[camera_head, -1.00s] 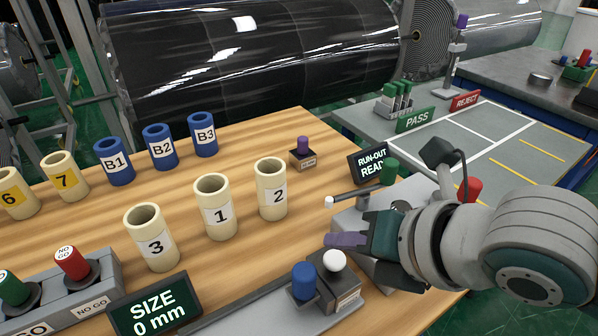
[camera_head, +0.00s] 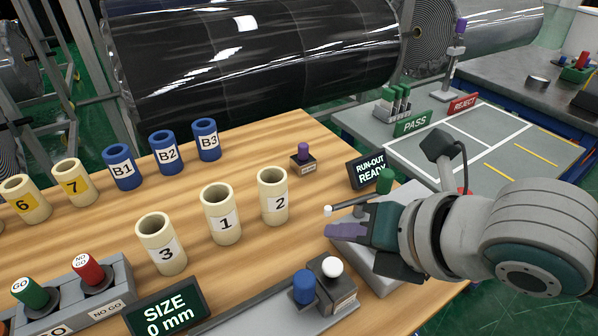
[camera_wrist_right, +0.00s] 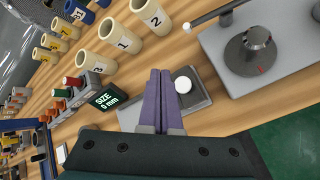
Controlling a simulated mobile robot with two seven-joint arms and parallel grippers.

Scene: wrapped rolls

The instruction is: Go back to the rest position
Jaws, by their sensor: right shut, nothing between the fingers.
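My right gripper (camera_head: 340,231) is at the right side of the wooden table, above the grey run-out device (camera_head: 377,262), with its purple fingers together and nothing between them. In the right wrist view the closed fingers (camera_wrist_right: 161,100) point over the size gauge base, next to its white ball knob (camera_wrist_right: 183,85). They hide part of that gauge. My left gripper is not in view.
Cream tubes 1 (camera_head: 221,215), 2 (camera_head: 273,196) and 3 (camera_head: 161,243) stand upright left of the gripper. The blue plug (camera_head: 304,287) and size display (camera_head: 166,307) are in front. The PASS sign (camera_head: 413,123) stands on the grey side table behind.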

